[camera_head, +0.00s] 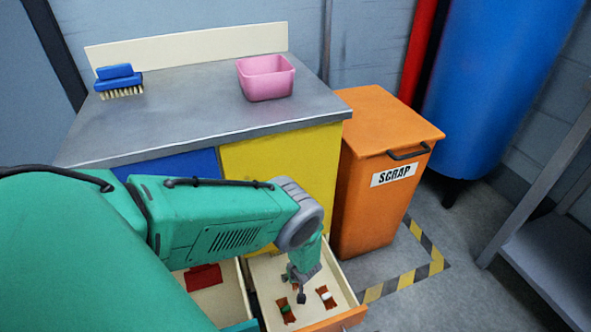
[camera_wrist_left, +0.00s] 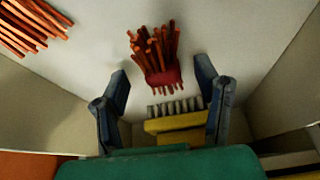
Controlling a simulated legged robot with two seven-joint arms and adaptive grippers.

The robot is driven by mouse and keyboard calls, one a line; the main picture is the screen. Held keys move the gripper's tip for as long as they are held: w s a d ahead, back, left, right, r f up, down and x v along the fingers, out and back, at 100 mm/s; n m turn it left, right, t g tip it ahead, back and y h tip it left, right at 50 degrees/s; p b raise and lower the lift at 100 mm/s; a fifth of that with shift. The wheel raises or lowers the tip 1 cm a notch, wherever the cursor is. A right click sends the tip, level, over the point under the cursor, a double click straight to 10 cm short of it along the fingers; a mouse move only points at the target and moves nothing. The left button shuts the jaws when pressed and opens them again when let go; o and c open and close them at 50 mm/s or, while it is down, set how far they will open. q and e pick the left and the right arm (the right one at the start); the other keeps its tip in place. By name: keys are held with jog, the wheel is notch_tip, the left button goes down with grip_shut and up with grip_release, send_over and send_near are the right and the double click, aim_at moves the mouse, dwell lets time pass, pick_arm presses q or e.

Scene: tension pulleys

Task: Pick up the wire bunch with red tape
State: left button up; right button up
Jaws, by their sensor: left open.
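In the left wrist view, the wire bunch with red tape (camera_wrist_left: 163,78) lies on the pale drawer floor, its orange-red wires fanning out at one end. It sits ahead of my left gripper (camera_wrist_left: 164,96), whose two blue-grey fingers are spread wide with the bunch not clasped. In the head view, my left gripper (camera_head: 302,293) points down into the open right drawer (camera_head: 258,271). Bunches with green tape (camera_head: 287,309) and white tape (camera_head: 326,296) lie there; I cannot make out the red tape there. My right gripper is not in view.
A yellow piece with grey ridges (camera_wrist_left: 176,120) shows between the fingers; I cannot tell what it is. More wires (camera_wrist_left: 35,25) lie at upper left. Drawer walls stand close around my gripper. An orange scrap bin (camera_head: 385,190) stands right of the cabinet. The counter holds a blue brush (camera_head: 119,79) and pink tub (camera_head: 266,82).

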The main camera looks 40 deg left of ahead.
pick_arm(q)
jog(key=shift+a+f, duration=0.2)
jog(key=shift+f, duration=0.1)
jog(key=shift+c, duration=1.3)
jog(key=c, duration=1)
jog(key=shift+o, duration=0.2)
jog(key=shift+d, duration=0.15)
jog(key=shift+r, duration=0.15)
